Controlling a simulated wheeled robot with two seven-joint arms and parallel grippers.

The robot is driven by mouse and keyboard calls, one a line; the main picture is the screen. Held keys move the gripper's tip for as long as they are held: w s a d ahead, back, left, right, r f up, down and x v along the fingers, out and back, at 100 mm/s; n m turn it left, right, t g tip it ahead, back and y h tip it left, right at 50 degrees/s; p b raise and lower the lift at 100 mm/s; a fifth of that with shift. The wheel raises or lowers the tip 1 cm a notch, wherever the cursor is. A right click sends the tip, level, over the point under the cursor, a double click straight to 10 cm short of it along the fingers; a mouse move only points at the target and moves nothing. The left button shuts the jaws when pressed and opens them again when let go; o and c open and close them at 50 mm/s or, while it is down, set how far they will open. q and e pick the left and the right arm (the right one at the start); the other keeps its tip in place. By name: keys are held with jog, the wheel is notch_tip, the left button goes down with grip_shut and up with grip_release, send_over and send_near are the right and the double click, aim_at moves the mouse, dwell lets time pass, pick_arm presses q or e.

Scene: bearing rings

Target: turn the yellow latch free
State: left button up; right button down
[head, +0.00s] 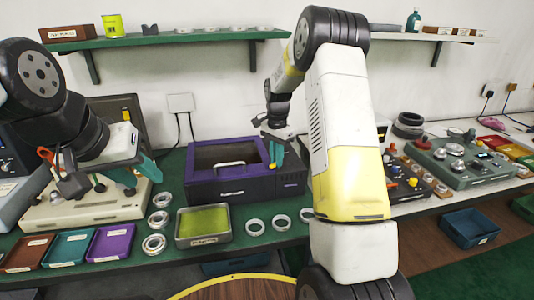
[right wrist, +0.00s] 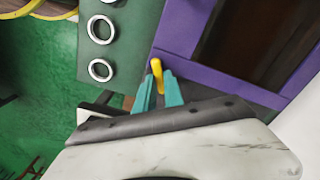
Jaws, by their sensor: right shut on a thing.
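The yellow latch (right wrist: 157,74) stands at the edge of the purple-framed box, upright in the right wrist view. My right gripper (right wrist: 158,90) has its teal fingers on either side of the latch, shut on it.
A tray with a yellow-green pad (head: 203,240) and several metal rings (head: 256,227) lie in front of the box. Small coloured trays (head: 110,242) are at the front left. A grey-green device (head: 465,160) stands right. My right arm hides part of the bench.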

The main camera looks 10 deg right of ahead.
jog(key=n, duration=0.5)
jog(key=shift+s+d+r+n, duration=0.1)
jog(key=shift+d+n, duration=0.05)
jog(key=shift+n, duration=0.15)
jog(key=n, duration=0.5)
jog(key=shift+d+n, duration=0.2)
jog(key=shift+n, duration=0.2)
jog(key=c, duration=1.4)
grip_release()
jog(key=shift+c, duration=0.2)
jog(key=shift+r, duration=3.9)
